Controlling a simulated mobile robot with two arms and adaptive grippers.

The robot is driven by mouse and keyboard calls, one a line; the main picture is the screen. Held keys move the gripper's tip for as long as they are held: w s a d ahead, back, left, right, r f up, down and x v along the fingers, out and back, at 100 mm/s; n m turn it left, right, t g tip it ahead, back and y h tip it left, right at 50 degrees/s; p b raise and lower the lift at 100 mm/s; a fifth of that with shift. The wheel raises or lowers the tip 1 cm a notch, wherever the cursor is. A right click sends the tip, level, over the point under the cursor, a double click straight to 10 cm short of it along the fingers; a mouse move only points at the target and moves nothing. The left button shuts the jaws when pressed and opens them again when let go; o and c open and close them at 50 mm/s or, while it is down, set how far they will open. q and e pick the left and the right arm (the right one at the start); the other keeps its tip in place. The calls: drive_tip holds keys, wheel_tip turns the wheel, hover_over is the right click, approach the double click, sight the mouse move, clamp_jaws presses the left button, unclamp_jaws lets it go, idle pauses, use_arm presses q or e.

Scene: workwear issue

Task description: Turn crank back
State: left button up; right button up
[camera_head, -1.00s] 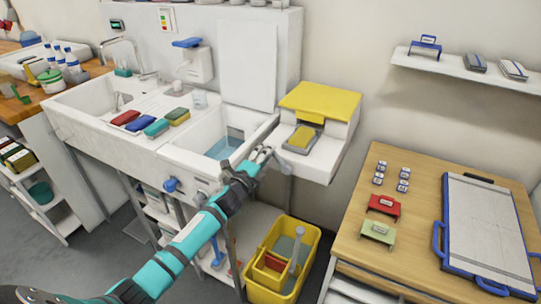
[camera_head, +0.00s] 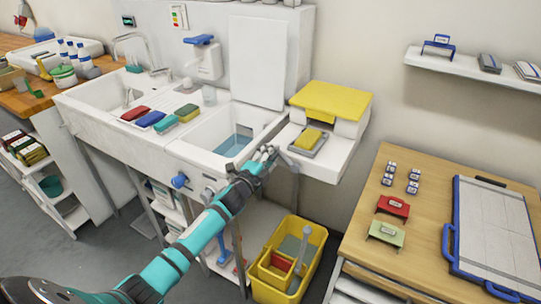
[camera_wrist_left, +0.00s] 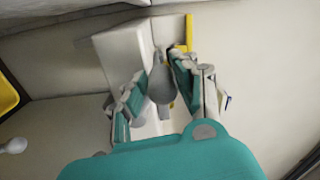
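The crank (camera_head: 288,161) is a grey lever at the front of the white unit with the yellow top, right of the sink basin. Its grey pear-shaped handle (camera_wrist_left: 160,86) shows in the left wrist view, between the two fingers. My left gripper (camera_head: 268,156) is at the crank, with its fingers apart on either side of the handle. The right finger looks very close to the handle, and a small gap shows on the left. Whether either finger touches it is unclear. My right gripper is out of view.
A yellow mop bucket (camera_head: 310,281) stands on the floor below. A wooden table (camera_head: 372,207) with red and green stands is at the right.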

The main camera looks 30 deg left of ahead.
use_arm(q)
drive_tip(key=o, duration=0.4)
drive_tip(key=shift+d+r, duration=0.1)
drive_tip(key=shift+d, duration=0.25)
drive_tip(key=shift+a, duration=0.1)
drive_tip(key=shift+s+a, duration=0.1)
drive_tip(key=shift+s, duration=0.1)
drive_tip(key=s, duration=1.1)
drive_tip(key=shift+s, duration=0.25)
